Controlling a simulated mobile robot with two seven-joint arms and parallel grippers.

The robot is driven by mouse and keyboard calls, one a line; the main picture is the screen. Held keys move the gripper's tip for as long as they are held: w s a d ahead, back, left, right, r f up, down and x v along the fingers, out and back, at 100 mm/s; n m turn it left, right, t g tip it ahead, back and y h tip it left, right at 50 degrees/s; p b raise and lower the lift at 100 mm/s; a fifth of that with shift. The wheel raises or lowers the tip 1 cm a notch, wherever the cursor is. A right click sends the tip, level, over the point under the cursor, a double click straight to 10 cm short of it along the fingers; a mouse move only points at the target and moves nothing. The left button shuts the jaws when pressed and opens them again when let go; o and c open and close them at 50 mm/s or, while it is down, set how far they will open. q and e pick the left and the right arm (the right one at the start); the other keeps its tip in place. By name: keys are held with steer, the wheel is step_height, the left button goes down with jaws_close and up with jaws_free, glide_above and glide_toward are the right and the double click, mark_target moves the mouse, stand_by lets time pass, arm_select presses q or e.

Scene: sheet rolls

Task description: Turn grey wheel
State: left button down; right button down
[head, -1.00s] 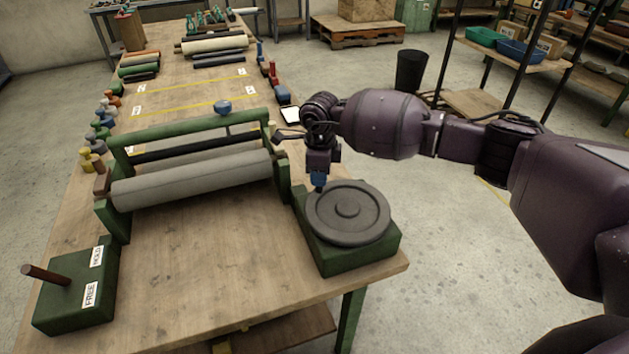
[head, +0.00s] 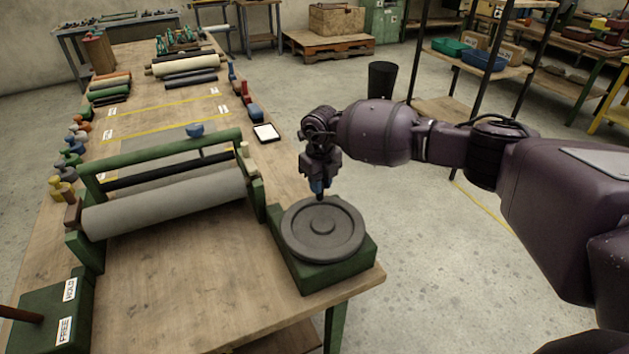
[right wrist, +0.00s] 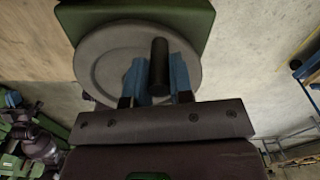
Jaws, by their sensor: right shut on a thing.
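The grey wheel (head: 323,230) lies flat on a green block (head: 322,280) at the right front corner of the table. My right gripper (head: 319,188) points down at the wheel's far rim. In the right wrist view its blue fingers (right wrist: 158,78) are shut on a dark upright handle (right wrist: 159,62), with the grey wheel (right wrist: 100,60) below. In the head view the fingers hide the handle. My left gripper is not in view.
A green frame with a large grey roller (head: 165,203) stands left of the wheel. A green block labelled HOLD and FREE (head: 50,315), with a brown lever, is at the front left. Sheet rolls (head: 185,65) lie farther back. Bare tabletop lies in front of the roller.

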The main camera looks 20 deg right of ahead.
steer(key=shift+d+r+m, duration=0.1)
steer(key=shift+d+m, duration=0.2)
steer(key=shift+s+d, duration=0.15)
steer(key=shift+d, duration=0.2)
steer(key=shift+s+d+p, duration=0.1)
steer(key=shift+d+p, duration=0.1)
steer(key=shift+p, duration=0.1)
steer(key=c, duration=1)
jaws_free()
step_height(320, 180, up, 11)
steer(key=shift+f, duration=0.2)
